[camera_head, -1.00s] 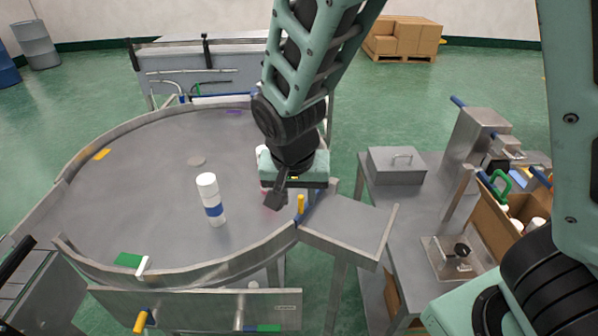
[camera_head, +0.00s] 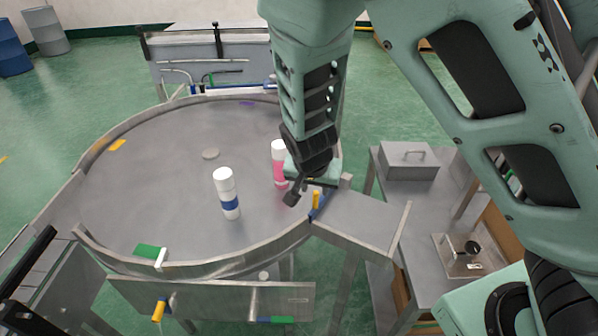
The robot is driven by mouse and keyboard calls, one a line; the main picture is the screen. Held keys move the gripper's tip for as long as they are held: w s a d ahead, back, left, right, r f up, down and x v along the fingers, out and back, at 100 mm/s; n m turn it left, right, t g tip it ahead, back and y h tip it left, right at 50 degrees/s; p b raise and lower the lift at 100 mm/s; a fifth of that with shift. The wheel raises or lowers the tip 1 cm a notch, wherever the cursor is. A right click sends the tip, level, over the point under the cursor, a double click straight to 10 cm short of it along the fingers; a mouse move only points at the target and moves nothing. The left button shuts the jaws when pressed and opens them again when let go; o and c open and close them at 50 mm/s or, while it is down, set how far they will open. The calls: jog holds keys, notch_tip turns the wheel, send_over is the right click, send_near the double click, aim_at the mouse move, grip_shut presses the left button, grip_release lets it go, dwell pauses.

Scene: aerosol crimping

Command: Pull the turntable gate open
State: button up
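The turntable (camera_head: 130,195) is a round grey metal table with a raised rim. Its gate appears to be the small blue piece with an upright yellow handle (camera_head: 316,200), at the right rim where a square metal chute (camera_head: 365,222) joins. My gripper (camera_head: 293,197) hangs just left of the yellow handle, pointing down and left. Its dark fingers are small and partly hidden by the wrist, so I cannot tell whether they are open. I cannot tell whether they touch the handle.
A white can with a blue band (camera_head: 230,195) and a white-and-pink can (camera_head: 279,165) stand upright on the turntable, the pink one close beside my gripper. A bench (camera_head: 420,210) with a lidded metal box (camera_head: 408,161) stands right. A front panel (camera_head: 215,299) carries another yellow handle (camera_head: 158,311).

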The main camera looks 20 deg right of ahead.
aim_at(316, 193)
jog(key=shift+p+x, duration=0.4)
jog(key=shift+x, duration=2.75)
grip_shut()
